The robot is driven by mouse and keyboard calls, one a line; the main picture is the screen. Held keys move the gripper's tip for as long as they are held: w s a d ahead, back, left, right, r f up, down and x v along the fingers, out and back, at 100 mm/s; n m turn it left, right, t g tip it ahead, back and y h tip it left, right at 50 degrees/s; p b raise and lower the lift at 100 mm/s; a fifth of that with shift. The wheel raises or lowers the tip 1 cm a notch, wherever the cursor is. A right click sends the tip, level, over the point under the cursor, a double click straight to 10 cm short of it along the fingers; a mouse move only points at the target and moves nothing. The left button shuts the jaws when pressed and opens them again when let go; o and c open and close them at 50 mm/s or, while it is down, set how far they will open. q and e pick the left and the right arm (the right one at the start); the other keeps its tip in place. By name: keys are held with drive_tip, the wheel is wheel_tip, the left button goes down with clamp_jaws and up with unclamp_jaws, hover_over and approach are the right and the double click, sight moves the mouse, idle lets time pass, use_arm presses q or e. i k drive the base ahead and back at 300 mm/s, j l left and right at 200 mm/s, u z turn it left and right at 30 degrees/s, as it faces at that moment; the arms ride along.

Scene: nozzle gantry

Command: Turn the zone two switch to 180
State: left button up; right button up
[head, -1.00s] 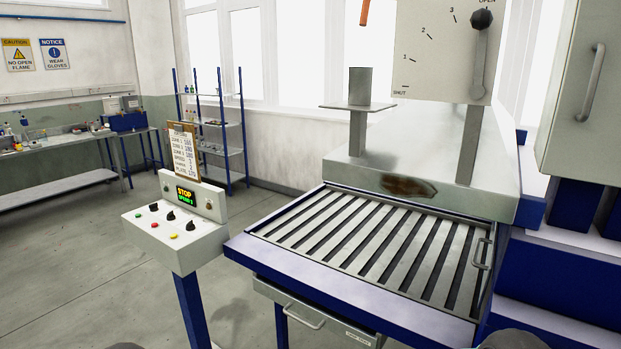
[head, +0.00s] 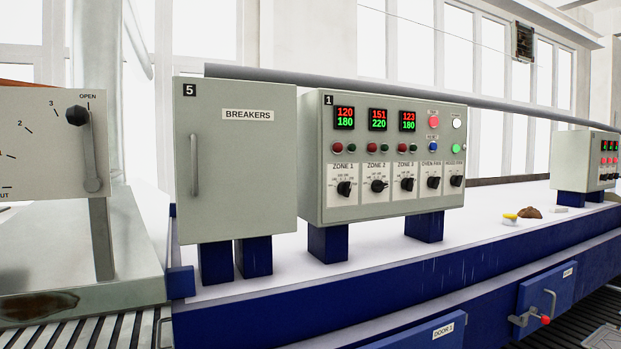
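The zone two switch (head: 379,186) is a black rotary knob on a white dial plate labelled ZONE 2. It sits between the ZONE 1 knob (head: 344,188) and the ZONE 3 knob (head: 407,184) on the grey control box (head: 315,205) marked 1. The zone two display (head: 378,119) reads 151 in red over 220 in green. The zone one display reads 120 over 180 and the zone three display 123 over 180. The dial numbers are too small to read. Neither gripper is in view.
A grey breakers cabinet (head: 240,160) marked 5 stands left of the control box. Both stand on blue feet above a long white-topped blue housing (head: 420,278). A lever panel (head: 50,140) is at far left. Another control box (head: 586,160) stands at far right.

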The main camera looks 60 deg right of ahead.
sight(378, 185)
drive_tip(key=z, duration=2.45)
